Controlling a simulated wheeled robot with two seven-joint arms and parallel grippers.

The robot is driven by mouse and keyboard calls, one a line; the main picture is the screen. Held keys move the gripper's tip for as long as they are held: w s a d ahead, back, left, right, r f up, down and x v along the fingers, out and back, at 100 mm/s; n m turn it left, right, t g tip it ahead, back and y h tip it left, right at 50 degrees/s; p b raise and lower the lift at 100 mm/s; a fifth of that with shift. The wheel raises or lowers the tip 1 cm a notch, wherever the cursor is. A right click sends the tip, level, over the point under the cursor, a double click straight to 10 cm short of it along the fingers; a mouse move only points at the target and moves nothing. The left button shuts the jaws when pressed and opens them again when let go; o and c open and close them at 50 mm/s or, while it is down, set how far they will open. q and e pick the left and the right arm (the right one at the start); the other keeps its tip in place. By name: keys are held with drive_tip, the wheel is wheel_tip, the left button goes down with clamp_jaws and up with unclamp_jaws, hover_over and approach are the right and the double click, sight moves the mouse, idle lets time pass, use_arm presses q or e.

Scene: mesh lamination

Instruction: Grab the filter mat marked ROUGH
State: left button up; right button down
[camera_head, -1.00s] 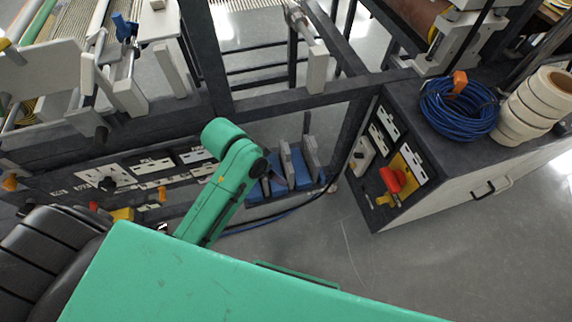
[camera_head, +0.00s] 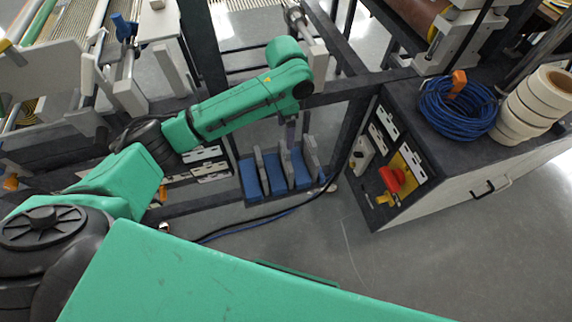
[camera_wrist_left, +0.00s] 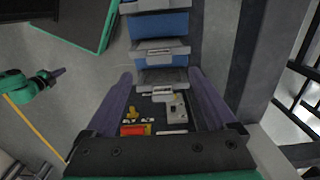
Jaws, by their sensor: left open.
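Several blue filter mats with grey upright plates stand in a row on the low part of the dark frame (camera_head: 275,176). In the left wrist view they form a column, with a blue mat (camera_wrist_left: 160,57) ahead of the fingers. The small labels on the grey plates are too small to read, so I cannot tell which mat is marked ROUGH. My left gripper (camera_head: 291,125) hangs from the arm's end above the row. In the left wrist view my left gripper (camera_wrist_left: 160,76) is open, its purple-grey fingers apart with nothing held between them.
A dark cabinet stands to the right with a red-and-yellow switch (camera_head: 393,180), a blue cable coil (camera_head: 458,108) and white rolls (camera_head: 530,105) on top. Frame posts (camera_head: 350,140) stand beside the mats. The grey floor (camera_head: 310,240) in front is mostly clear.

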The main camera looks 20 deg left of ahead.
sight(286, 162)
use_arm(q)
wheel_tip(286, 162, down, 9)
drive_tip(key=shift+d+f+p, duration=0.1)
drive_tip(key=shift+p, duration=0.3)
clamp_jaws()
